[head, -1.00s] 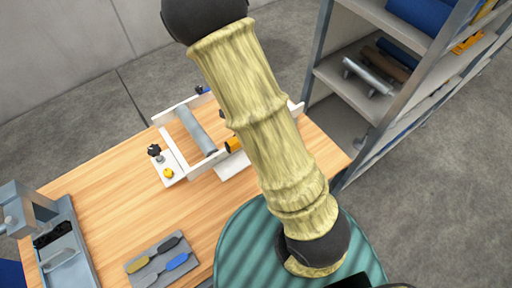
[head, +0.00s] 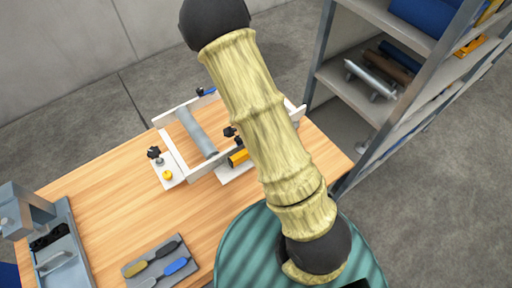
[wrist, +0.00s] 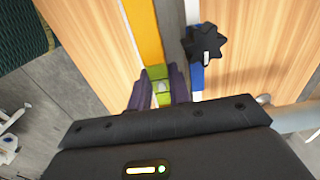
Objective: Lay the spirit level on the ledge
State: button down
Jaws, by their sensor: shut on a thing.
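The spirit level is a yellow bar with a green vial section; it runs up and away from my gripper (wrist: 160,90) in the wrist view (wrist: 145,32). My gripper is shut on it around the green part. In the head view only a short yellow end of the level (head: 238,157) shows beside my arm, which hides the gripper and the rest. A white ledge-like plate (head: 232,173) lies under or just beside that end on the wooden bench. I cannot tell whether the level touches it.
A white frame (head: 172,152) with a grey roller (head: 197,133) stands on the bench (head: 95,205). A black star knob (wrist: 204,44) is close right of the level. A tool tray (head: 160,262) lies at the front; a shelf rack (head: 325,75) stands at right.

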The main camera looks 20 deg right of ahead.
jog(key=shift+f, duration=1)
jog(key=shift+f+b, duration=0.2)
jog(key=shift+b, duration=0.1)
jog(key=c, duration=1.6)
grip_release()
jog(key=shift+r, duration=0.1)
jog(key=shift+w, duration=0.15)
jog(key=shift+s+a, duration=0.1)
jog(key=shift+s, duration=0.1)
jog(key=shift+w+r, duration=0.1)
